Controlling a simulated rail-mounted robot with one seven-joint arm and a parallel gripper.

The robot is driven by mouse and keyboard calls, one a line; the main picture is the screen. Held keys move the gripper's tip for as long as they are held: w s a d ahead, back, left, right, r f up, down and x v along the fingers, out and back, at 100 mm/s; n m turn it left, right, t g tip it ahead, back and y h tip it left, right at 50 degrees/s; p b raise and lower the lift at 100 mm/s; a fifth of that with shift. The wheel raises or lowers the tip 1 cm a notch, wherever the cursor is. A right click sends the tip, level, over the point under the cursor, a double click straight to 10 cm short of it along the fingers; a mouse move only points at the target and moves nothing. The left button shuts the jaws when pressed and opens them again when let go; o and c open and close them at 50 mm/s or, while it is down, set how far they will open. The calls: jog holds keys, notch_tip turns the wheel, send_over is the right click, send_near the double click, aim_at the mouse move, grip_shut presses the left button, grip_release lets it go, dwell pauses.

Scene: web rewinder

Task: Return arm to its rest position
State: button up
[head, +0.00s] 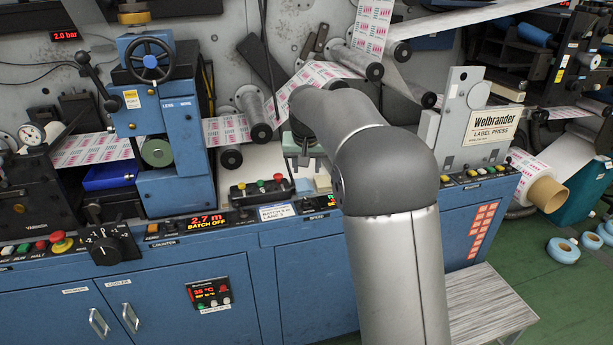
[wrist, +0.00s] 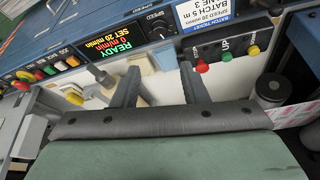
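My arm rises through the middle of the head view and bends over the blue console (head: 400,235) toward the press. I cannot tell how far the fingertips are from these.
A button box (head: 262,190) with red, green and yellow buttons stands near the gripper. A blue lever unit (head: 160,110) is to the left and the Welbrander panel (head: 478,125) to the right. The printed web (head: 225,130) and rollers run behind.

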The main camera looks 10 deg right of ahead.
jog(key=shift+s+r, duration=0.15)
jog(key=shift+r, duration=0.15)
jog(key=s+f+n+g+p, duration=0.1)
jog(key=s+f, duration=0.3)
jog(key=s, duration=1.6)
jog(key=s+f+n+g+y+p, duration=0.1)
jog(key=s+f+g, duration=0.2)
jog(key=s, duration=1.8)
jog(key=shift+s+f, duration=0.2)
jog(key=shift+f, duration=0.45)
jog(key=shift+d, duration=0.1)
jog(key=shift+c, duration=0.4)
